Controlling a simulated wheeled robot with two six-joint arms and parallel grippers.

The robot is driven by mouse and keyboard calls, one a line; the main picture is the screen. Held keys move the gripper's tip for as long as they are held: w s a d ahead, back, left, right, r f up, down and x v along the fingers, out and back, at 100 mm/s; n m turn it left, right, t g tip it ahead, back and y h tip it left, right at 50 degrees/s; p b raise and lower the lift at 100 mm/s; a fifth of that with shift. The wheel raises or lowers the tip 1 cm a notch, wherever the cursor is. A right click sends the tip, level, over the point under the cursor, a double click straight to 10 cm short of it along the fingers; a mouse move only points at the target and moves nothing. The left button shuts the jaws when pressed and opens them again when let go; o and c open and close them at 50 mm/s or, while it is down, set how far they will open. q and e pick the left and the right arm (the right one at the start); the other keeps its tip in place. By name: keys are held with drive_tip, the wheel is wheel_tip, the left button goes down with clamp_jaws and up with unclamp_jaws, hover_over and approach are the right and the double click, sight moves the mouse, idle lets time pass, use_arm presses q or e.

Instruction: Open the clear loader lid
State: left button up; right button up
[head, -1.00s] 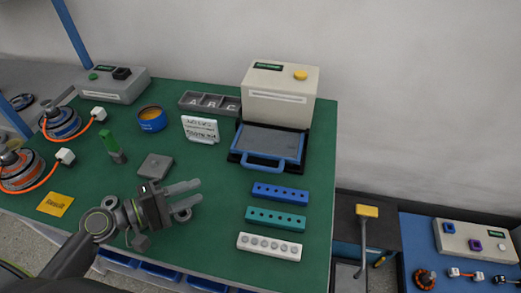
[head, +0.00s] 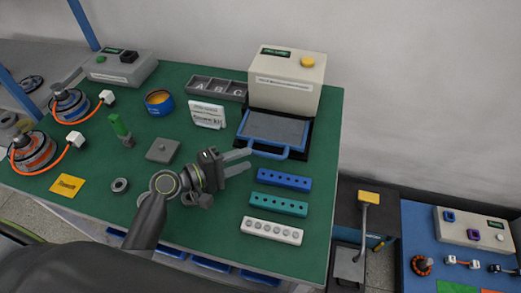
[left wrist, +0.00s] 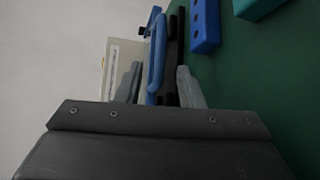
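The loader lid (head: 272,128) is a greyish see-through panel in a blue frame with a blue handle (head: 268,153) at its front. It lies flat in front of the beige loader housing (head: 287,80). My left gripper (head: 249,159) is open and empty, just left of and in front of the handle, its fingers pointing right. In the left wrist view the blue handle (left wrist: 157,60) shows beyond and between the two open fingertips (left wrist: 158,85); I see no clear contact. My right gripper is not in view.
A white sign (head: 207,115) and a grey A-B-C tray (head: 215,88) stand left of the loader. Blue (head: 284,179), teal (head: 278,205) and white (head: 272,230) hole blocks lie in front. A grey square block (head: 163,150) sits left of the gripper.

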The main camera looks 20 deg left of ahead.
sight(260, 152)
use_arm(q)
drive_tip(key=x, duration=0.6)
drive_tip(key=shift+p, duration=0.3)
clamp_jaws()
